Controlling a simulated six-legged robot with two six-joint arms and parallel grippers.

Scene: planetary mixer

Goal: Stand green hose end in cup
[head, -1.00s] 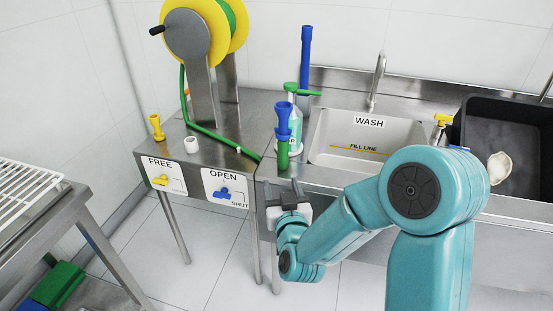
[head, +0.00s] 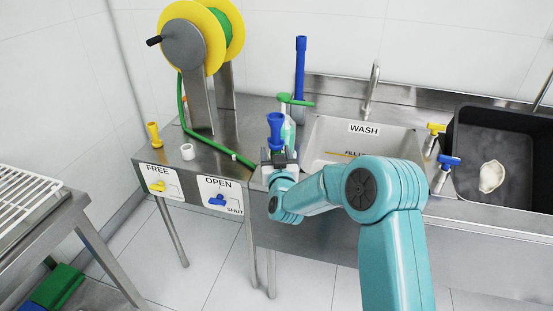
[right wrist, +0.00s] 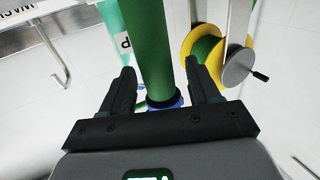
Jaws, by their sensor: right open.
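A small white cup (head: 187,151) stands on the table left of the hose. My left gripper is not in view.
A yellow reel (head: 228,35) stands at the back of the table. A yellow fitting (head: 153,134) stands at its left corner. A bottle (head: 288,128) and tall blue tube (head: 300,70) are just behind the gripper. The sink (head: 390,138) lies to the right.

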